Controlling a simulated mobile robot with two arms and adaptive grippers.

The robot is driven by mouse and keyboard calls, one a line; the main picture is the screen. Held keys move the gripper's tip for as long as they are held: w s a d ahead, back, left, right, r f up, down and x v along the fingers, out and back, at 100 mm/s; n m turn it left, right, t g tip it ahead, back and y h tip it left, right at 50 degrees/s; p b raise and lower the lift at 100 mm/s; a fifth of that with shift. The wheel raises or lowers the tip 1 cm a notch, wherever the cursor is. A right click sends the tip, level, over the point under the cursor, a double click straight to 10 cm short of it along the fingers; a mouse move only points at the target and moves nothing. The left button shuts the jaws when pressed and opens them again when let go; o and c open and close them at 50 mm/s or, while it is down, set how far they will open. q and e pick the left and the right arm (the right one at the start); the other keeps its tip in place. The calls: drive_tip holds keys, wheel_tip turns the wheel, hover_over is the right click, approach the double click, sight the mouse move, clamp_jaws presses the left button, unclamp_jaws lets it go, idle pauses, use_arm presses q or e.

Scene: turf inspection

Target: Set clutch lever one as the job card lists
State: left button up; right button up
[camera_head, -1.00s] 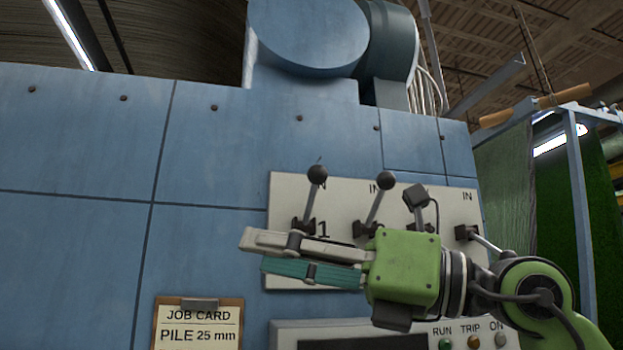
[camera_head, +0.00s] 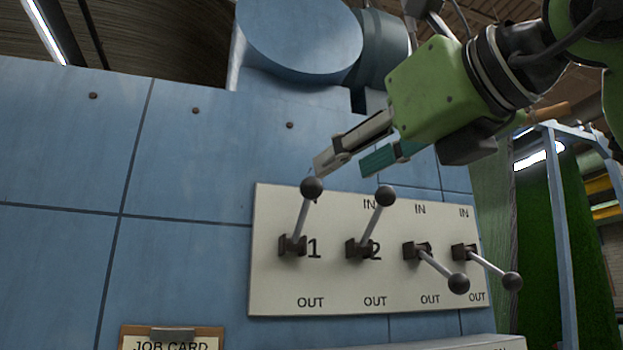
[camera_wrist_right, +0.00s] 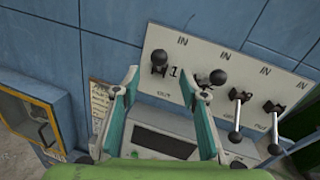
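Clutch lever one (camera_head: 304,222) is the leftmost lever on a pale panel (camera_head: 335,283). Its black ball knob points up toward the IN side; OUT is printed below it. In the right wrist view lever one's knob (camera_wrist_right: 160,58) shows beyond and between the fingertips. My right gripper (camera_head: 345,165) is open and empty, just above the knobs of levers one and two, and appears not to touch either. The job card (camera_head: 171,345) shows only its heading at the bottom edge; in the right wrist view the card (camera_wrist_right: 102,97) is too small to read. My left gripper is out of view.
Lever two (camera_head: 374,222) also points up, close beside lever one. Levers three (camera_head: 441,268) and four (camera_head: 494,266) point down to the right. A console with a dark display (camera_wrist_right: 165,140) juts out below the panel. Blue machine wall (camera_head: 190,265) at left is clear.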

sight(318, 184)
drive_tip(key=p+x, duration=0.3)
drive_tip(key=x, duration=0.6)
drive_tip(key=shift+w+a+p, duration=0.2)
drive_tip(key=shift+p, duration=0.15)
drive_tip(key=shift+w+a+f, duration=0.1)
drive_tip(key=shift+w+a, duration=0.1)
drive_tip(key=shift+w, duration=0.15)
clamp_jaws()
